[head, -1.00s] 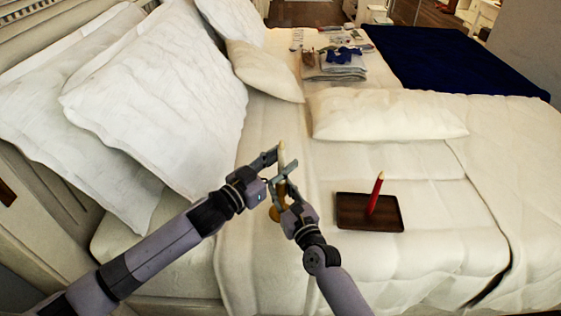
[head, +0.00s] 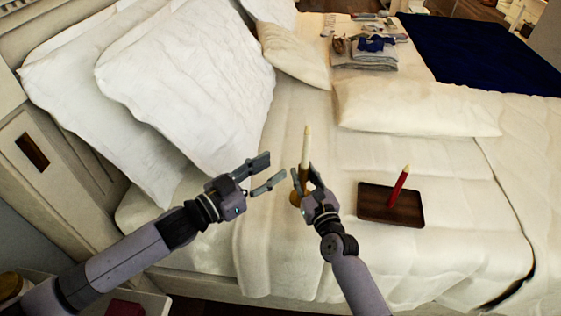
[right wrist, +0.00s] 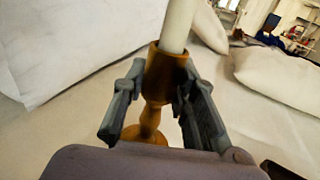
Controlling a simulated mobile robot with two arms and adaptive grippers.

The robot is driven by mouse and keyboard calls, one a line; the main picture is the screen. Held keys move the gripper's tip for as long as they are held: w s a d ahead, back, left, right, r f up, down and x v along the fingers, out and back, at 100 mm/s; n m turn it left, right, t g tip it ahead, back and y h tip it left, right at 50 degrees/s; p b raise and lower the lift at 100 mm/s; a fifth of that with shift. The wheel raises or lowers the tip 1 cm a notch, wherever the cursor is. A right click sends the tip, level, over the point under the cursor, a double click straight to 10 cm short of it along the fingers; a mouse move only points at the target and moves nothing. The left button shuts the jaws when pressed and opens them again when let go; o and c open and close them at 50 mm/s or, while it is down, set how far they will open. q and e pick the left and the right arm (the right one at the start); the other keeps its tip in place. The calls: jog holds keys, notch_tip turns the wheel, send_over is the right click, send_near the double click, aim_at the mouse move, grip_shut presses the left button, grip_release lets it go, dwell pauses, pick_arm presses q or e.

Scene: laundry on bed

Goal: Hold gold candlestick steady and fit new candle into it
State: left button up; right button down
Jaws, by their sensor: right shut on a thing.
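The gold candlestick (head: 296,198) stands on the bed; it also shows in the right wrist view (right wrist: 152,118). A cream candle (head: 306,148) stands upright in its cup, and its lower end shows in the right wrist view (right wrist: 177,25). My right gripper (head: 304,180) is shut around the candlestick's upper part, with a finger on each side in the right wrist view (right wrist: 160,98). My left gripper (head: 275,172) is open and empty, left of the candle and apart from it.
White pillows (head: 185,85) are at the left, and a flatter pillow (head: 415,108) lies behind. Folded clothes (head: 365,60) and a navy blanket (head: 480,50) are farther back.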

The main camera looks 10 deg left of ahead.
dwell(0.4)
jog(key=c, duration=1.2)
grip_release()
